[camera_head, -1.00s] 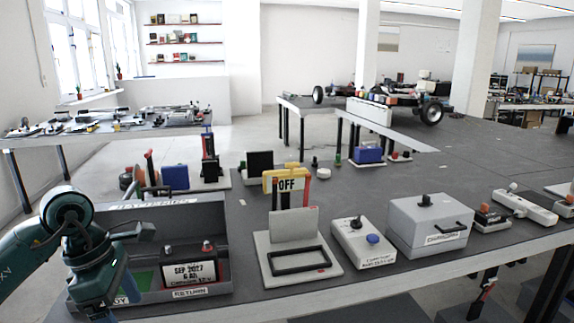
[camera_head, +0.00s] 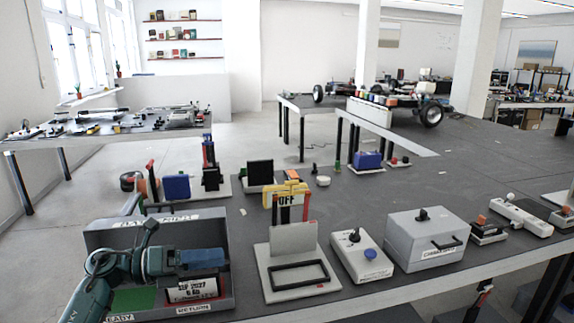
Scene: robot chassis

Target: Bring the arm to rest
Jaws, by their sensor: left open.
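My left arm comes in from the lower left. Its wrist lies across the front of a grey open holder (camera_head: 102,240) with a green patch and a "RETURN" label. My left gripper (camera_head: 150,226) is turned upward in front of the holder's back wall, open, with nothing seen between its fingers. The wrist's blue-grey part covers the top of a black-and-white date card (camera_head: 192,291) in the holder. Whether the arm touches the holder or card cannot be told. My right gripper is not in view.
Right of the holder stand a grey stand (camera_head: 293,240) with a yellow "OFF" tag (camera_head: 287,198), a switch box (camera_head: 361,259) and a lidded grey box (camera_head: 425,239). Blue and black devices (camera_head: 176,187) stand behind.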

